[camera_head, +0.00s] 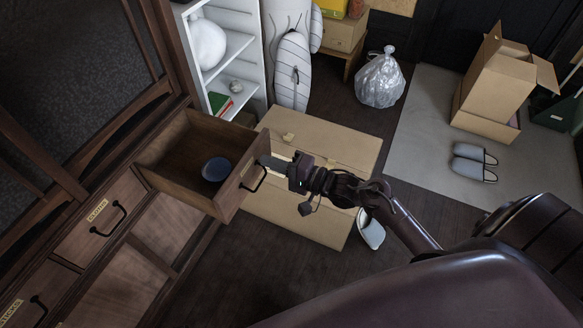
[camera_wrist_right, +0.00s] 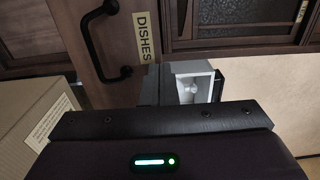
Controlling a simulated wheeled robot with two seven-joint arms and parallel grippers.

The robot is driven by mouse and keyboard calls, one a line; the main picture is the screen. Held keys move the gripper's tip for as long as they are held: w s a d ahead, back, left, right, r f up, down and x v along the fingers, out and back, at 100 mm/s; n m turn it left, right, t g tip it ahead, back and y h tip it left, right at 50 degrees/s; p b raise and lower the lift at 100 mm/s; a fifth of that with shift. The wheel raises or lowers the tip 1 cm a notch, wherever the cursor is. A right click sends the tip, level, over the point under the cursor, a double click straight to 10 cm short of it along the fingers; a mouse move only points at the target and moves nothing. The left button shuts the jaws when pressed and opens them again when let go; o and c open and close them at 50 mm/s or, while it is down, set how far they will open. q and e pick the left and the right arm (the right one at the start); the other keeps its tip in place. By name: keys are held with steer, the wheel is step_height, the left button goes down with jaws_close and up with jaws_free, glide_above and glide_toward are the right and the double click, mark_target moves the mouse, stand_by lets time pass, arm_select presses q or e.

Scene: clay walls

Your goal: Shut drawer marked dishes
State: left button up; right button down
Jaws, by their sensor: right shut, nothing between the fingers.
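The open drawer (camera_head: 217,196) juts out from the dark wooden cabinet, with a small blue bowl (camera_head: 216,169) inside it. Its front has a label and a black handle (camera_head: 254,180). In the right wrist view the label (camera_wrist_right: 147,37) reads DISHES, beside the black handle (camera_wrist_right: 103,42) on the wooden front (camera_wrist_right: 75,30). My right gripper (camera_head: 268,162) is shut and empty, with its fingertips close to the drawer front near the handle; I cannot tell whether they touch it. My left gripper is not in view.
Closed drawers (camera_head: 101,214) sit in the cabinet left of the open one. A large cardboard box (camera_head: 318,150) lies on the floor behind and under my right gripper. White shelves (camera_head: 232,50) stand beside the cabinet. Slippers (camera_head: 474,162) and an open carton (camera_head: 495,85) are at right.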

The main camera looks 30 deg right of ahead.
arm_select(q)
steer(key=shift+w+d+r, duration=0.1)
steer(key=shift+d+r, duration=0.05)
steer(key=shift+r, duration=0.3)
arm_select(e)
steer(key=shift+x, duration=1.25)
